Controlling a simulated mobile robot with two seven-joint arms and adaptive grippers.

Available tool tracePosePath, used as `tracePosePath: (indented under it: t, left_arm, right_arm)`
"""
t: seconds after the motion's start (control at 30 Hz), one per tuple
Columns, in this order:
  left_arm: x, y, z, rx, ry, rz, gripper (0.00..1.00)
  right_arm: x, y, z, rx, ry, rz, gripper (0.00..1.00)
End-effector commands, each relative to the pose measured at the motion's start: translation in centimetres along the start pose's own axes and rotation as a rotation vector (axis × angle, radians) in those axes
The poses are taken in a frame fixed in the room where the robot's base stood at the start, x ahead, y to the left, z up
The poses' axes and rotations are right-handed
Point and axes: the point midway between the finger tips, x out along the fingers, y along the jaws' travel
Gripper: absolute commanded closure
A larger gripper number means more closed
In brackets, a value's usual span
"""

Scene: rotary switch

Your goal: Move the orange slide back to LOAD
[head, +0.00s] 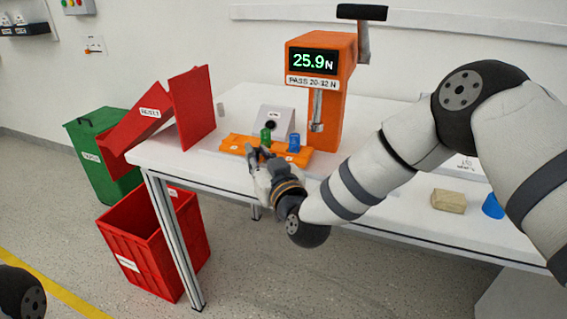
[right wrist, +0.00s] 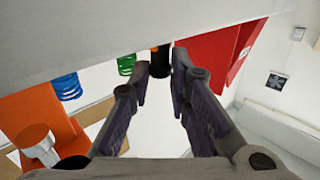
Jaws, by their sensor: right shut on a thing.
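The orange slide (head: 232,143) lies on the white table in front of the orange force tester (head: 340,115). A green spring (head: 265,137) and a blue spring (head: 294,142) stand at the slide; both also show in the right wrist view, green (right wrist: 126,64) and blue (right wrist: 67,87). My right gripper (head: 259,155) is at the slide's front edge, below the green spring. In the right wrist view, its fingertips close around a dark knob (right wrist: 160,62). The gripper hides part of the slide, and I cannot read a LOAD mark. My left gripper is out of view.
The tester's display (head: 314,62) reads 25.9 N. A grey stand (head: 274,120) is behind the slide. A tan block (head: 448,201) lies right.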

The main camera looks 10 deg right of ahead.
Motion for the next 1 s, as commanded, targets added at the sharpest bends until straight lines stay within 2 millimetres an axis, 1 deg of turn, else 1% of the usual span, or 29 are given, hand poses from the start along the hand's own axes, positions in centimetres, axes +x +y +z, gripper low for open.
tracePosePath:
  t: [0.03, 0.1, 0.3, 0.5, 0.77, 0.8, 0.87, 0.9, 1.0]
  left_arm:
    - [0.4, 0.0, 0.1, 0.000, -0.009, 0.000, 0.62]
    - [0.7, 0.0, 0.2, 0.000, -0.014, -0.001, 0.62]
    - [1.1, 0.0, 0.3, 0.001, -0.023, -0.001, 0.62]
    - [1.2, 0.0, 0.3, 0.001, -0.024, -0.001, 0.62]
    - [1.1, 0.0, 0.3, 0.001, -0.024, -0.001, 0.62]
    - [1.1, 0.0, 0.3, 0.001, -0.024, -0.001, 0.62]
    - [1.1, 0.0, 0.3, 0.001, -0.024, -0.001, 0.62]
    - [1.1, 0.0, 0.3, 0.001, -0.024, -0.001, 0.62]
    - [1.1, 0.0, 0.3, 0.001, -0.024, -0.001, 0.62]
  right_arm:
    - [0.5, -0.7, 0.4, -0.003, -0.002, -0.003, 1.00]
    - [1.2, -1.4, 0.4, -0.003, -0.003, -0.004, 1.00]
    - [2.5, -2.6, 0.2, -0.003, -0.002, -0.002, 1.00]
    - [2.9, -3.0, 0.1, -0.003, -0.001, -0.003, 1.00]
    - [2.9, -3.1, 0.0, -0.002, 0.000, -0.005, 1.00]
    - [2.9, -3.1, 0.0, -0.002, 0.000, -0.005, 0.78]
    - [2.9, -3.1, 0.0, -0.002, 0.000, -0.005, 0.65]
    - [2.9, -3.1, 0.0, -0.002, 0.000, -0.005, 0.62]
    - [2.9, -3.0, 0.0, -0.001, 0.000, -0.003, 0.62]
